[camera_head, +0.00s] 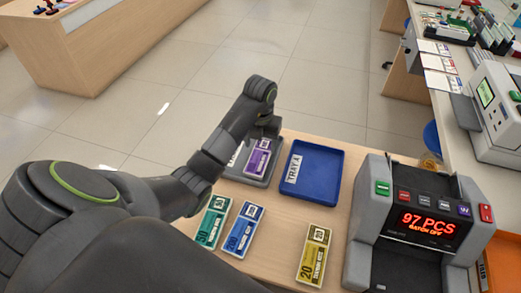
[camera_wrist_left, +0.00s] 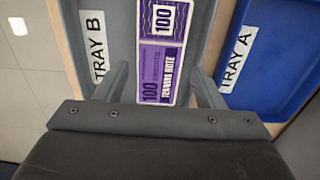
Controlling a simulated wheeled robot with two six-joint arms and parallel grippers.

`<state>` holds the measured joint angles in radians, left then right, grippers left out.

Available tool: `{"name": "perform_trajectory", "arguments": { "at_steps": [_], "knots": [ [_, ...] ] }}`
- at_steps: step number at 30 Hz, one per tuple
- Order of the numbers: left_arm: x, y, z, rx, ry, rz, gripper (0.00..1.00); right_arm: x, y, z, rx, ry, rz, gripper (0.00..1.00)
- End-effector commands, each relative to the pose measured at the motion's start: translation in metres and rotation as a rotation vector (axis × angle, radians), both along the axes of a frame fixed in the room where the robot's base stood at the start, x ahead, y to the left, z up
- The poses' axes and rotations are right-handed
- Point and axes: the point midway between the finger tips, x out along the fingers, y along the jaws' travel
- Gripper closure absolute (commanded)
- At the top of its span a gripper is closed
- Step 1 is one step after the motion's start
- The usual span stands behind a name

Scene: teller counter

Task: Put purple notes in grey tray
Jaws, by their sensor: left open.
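The bundle of purple notes (camera_head: 258,158) lies in the grey tray (camera_head: 233,173), marked TRAY B. In the left wrist view, the purple notes (camera_wrist_left: 162,55) lie face up on the floor of the grey tray (camera_wrist_left: 122,42). My left gripper (camera_head: 264,132) is over the grey tray, partly hidden by its own arm. In the left wrist view, my left gripper (camera_wrist_left: 160,80) has its fingers apart, one on each side of the notes, and is open. Whether the fingers touch the notes cannot be told. My right gripper is not in view.
An empty blue tray (camera_head: 325,172), marked TRAY A, stands right of the grey tray. Green notes (camera_head: 213,222), blue notes (camera_head: 243,229) and yellow notes (camera_head: 314,255) lie nearer on the counter. A note counter (camera_head: 420,225) reading 97 PCS stands at the right.

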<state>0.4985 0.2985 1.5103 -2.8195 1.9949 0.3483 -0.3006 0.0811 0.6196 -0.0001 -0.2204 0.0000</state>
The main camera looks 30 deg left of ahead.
Motion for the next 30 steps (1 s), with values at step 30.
{"name": "perform_trajectory", "arguments": {
  "at_steps": [30],
  "knots": [
    [0.000, 0.000, 0.079, 0.000, 0.001, 0.000, 0.37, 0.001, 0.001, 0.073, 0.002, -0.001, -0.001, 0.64]
  ]
}}
